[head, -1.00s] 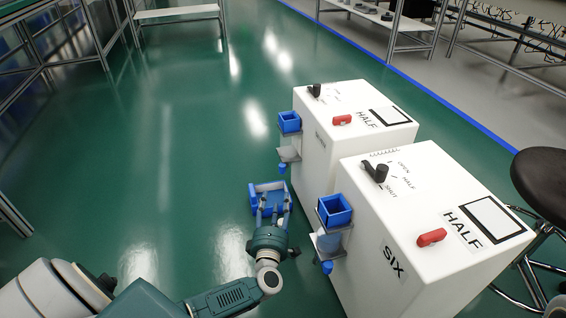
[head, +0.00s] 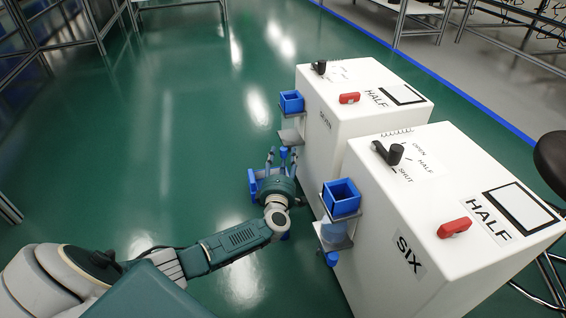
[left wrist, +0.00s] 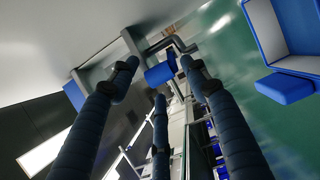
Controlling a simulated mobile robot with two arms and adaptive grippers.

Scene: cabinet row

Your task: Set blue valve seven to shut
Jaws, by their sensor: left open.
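The white cabinet labelled SEVEN (head: 325,120) stands behind the one labelled SIX. On its left side are a blue square cup (head: 291,102) and a grey bracket. The blue valve (head: 284,152) hangs below the bracket; its blue body also shows in the left wrist view (left wrist: 160,72), beside a dark bent pipe. My left gripper (head: 279,160) is open at this valve, its fingers pointing towards it. In the wrist view the blue body lies between the spread fingers, near their tips; I cannot tell whether they touch. My right gripper is not in view.
Cabinet SIX (head: 425,215) stands close to the right of my left arm, with its own blue cup (head: 341,195) and valve (head: 332,259). A blue tray-like thing (left wrist: 280,40) is beside the gripper. The green floor to the left is clear.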

